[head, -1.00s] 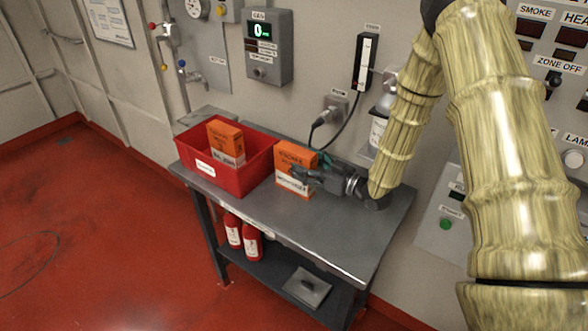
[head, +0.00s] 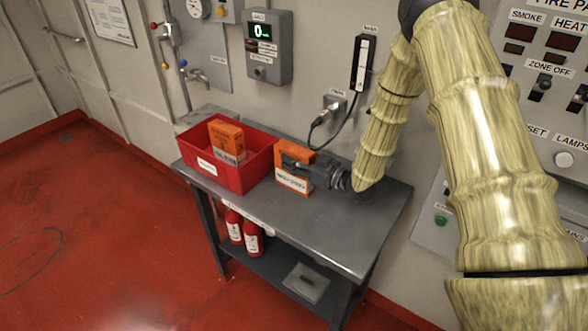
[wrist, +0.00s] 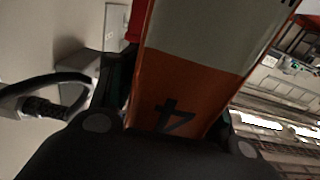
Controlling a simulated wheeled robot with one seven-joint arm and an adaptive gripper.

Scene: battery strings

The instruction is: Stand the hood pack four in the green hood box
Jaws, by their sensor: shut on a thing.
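An orange and white hood pack (head: 293,182) stands upright on the grey table, just right of a red bin. In the wrist view the pack (wrist: 190,85) shows a dark figure 4 on its orange part. My gripper (head: 296,164) reaches it from the right and is shut on it, one finger on each side. Whether the pack's base touches the table is hard to tell. A second orange pack (head: 227,138) stands in the red bin. No green hood box shows in these views.
The red bin (head: 238,179) sits on the table's left end, close beside the held pack. The table (head: 340,232) is clear in front and to the right. A cable and socket (head: 331,105) are on the wall behind. Red extinguishers (head: 252,240) stand on the shelf below.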

